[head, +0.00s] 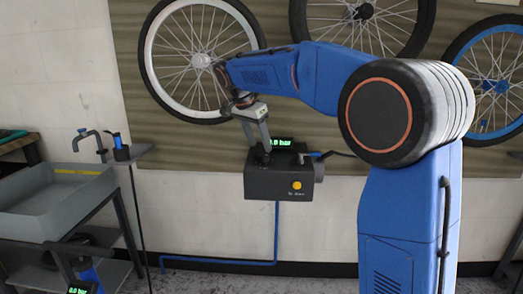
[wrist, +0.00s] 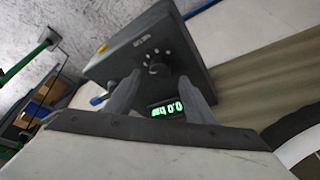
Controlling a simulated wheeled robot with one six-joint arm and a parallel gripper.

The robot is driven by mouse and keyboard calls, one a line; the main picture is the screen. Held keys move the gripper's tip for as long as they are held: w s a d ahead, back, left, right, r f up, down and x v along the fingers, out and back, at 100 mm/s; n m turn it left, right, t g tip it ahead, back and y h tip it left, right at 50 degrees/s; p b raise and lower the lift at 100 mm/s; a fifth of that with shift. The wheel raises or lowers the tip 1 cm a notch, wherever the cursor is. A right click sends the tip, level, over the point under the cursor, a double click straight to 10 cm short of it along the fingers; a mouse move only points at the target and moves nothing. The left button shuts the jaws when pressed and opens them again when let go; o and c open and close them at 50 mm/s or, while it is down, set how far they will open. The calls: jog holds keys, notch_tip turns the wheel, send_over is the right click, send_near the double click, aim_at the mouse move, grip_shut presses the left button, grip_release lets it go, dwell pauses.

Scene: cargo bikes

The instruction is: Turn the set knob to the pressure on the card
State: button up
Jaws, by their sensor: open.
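The dark inflator box (head: 262,186) is mounted on the wall, with an orange button (head: 297,185) on its front and a green-lit display (head: 283,142) on top, partly hidden, ending in ".0 bar". In the wrist view the set knob (wrist: 160,69) is a dark round knob with pale marks around one side. The display (wrist: 168,107) shows inverted there. My gripper (head: 262,155) is over the box's top. In the wrist view the fingers of my gripper (wrist: 160,76) are apart, one on each side of the knob; I cannot tell whether they touch it. No pressure card is recognizable.
A blue-tipped lever (head: 318,155) sits at the box's right. Wheels (head: 200,60) hang on the panel above. A grey sink tray (head: 52,205) stands at left, and a second green display (head: 78,290) shows at lower left.

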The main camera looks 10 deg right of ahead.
jog(key=v, duration=1.3)
jog(key=shift+s+f, duration=0.1)
jog(key=s+d+f+n+t+y, duration=0.1)
jog(key=s+d+f+n, duration=0.3)
jog(key=s, duration=0.6)
jog(key=s+d+f+n+y, duration=0.1)
jog(key=s+d+f+n, duration=0.1)
jog(key=s+d+f, duration=0.55)
jog(key=s+d+f+n+t+y, duration=0.1)
jog(key=s+f+n, duration=0.4)
jog(key=s+f, duration=1.3)
jog(key=s, duration=0.4)
jog(key=shift+d+f+n+t+y, duration=0.25)
jog(key=shift+f+n+t+y, duration=0.05)
jog(key=shift+n+y, duration=0.1)
